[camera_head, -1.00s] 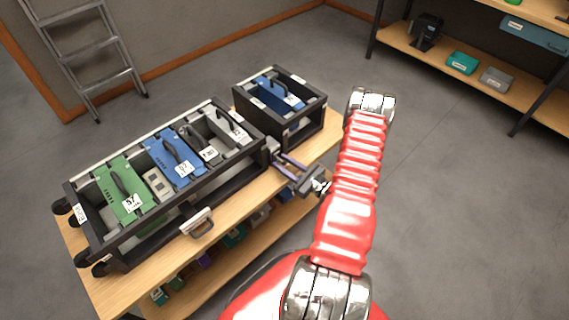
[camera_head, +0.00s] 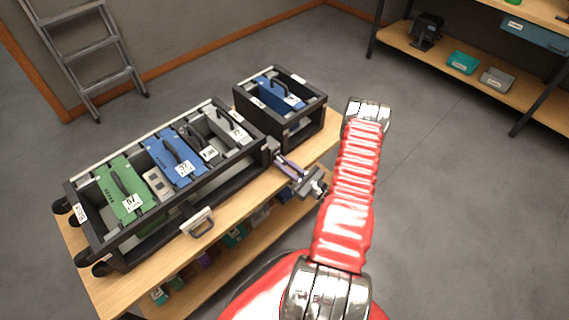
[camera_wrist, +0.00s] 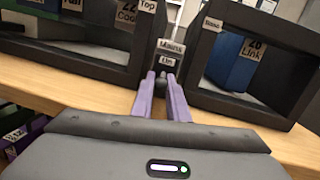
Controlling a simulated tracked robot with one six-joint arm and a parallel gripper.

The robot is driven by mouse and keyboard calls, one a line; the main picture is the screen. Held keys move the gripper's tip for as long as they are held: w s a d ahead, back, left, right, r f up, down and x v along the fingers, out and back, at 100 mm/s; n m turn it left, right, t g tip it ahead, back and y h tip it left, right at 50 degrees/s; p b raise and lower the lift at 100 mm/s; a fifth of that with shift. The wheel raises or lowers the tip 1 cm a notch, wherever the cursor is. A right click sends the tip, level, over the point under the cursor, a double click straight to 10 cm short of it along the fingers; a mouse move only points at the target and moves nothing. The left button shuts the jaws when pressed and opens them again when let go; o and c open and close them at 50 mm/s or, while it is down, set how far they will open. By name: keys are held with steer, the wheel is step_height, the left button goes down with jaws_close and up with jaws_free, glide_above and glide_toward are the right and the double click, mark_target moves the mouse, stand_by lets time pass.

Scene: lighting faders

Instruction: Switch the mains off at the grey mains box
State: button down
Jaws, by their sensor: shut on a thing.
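The grey mains box (camera_wrist: 171,47) stands at the table edge in the gap between the two black racks. Its upper label reads "Mains", and a smaller label below seems to read "On". A small dark lever (camera_wrist: 161,77) sticks out beneath the labels. My gripper (camera_wrist: 165,80) has its purple fingers shut on this lever, with the tips right in front of the box. In the head view my gripper (camera_head: 281,161) reaches in from the right at the corner of the long rack, and the mains box (camera_head: 270,146) is partly hidden there. The lever's exact tilt is hard to see.
The long black rack (camera_head: 120,261) holds green, blue and grey modules. A smaller black rack (camera_head: 307,124) with a blue module stands to its right. Both rest on a wooden table (camera_head: 110,295). A ladder (camera_head: 90,60) and shelves (camera_head: 470,75) stand well clear.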

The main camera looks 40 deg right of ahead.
steer(key=shift+f+t, duration=0.2)
steer(key=shift+t, duration=0.3)
steer(key=c, duration=1.7)
jaws_free()
steer(key=v, duration=1.3)
steer(key=shift+s+f, duration=0.15)
steer(key=shift+s, duration=0.15)
